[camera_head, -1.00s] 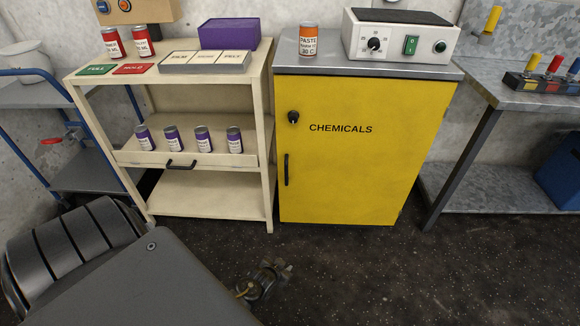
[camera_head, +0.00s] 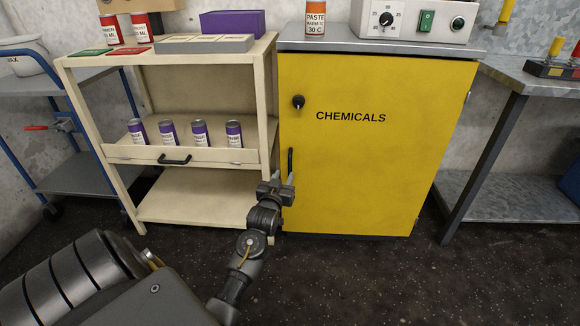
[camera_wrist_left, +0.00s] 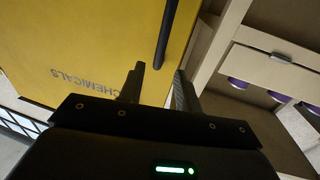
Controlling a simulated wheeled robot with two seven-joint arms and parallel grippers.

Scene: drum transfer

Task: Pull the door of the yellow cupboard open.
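The yellow cupboard (camera_head: 365,175) stands in the middle of the head view, its door marked CHEMICALS and shut. The door's black vertical handle (camera_head: 290,162) is at its left edge, below a round black knob (camera_head: 298,101). My left gripper (camera_head: 283,178) is open in front of the handle's lower part. In the left wrist view the two fingers (camera_wrist_left: 159,72) are apart, and the dark handle bar (camera_wrist_left: 168,30) lines up with the gap between their tips. I cannot see the fingers touching the handle. My right gripper is not in view.
A cream shelf cart (camera_head: 200,198) with several purple cans stands close on the cupboard's left. A paste can (camera_head: 316,20) and a control box (camera_head: 412,18) stand on the cupboard top. A grey bench (camera_head: 525,82) is at right. The floor before the door is clear.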

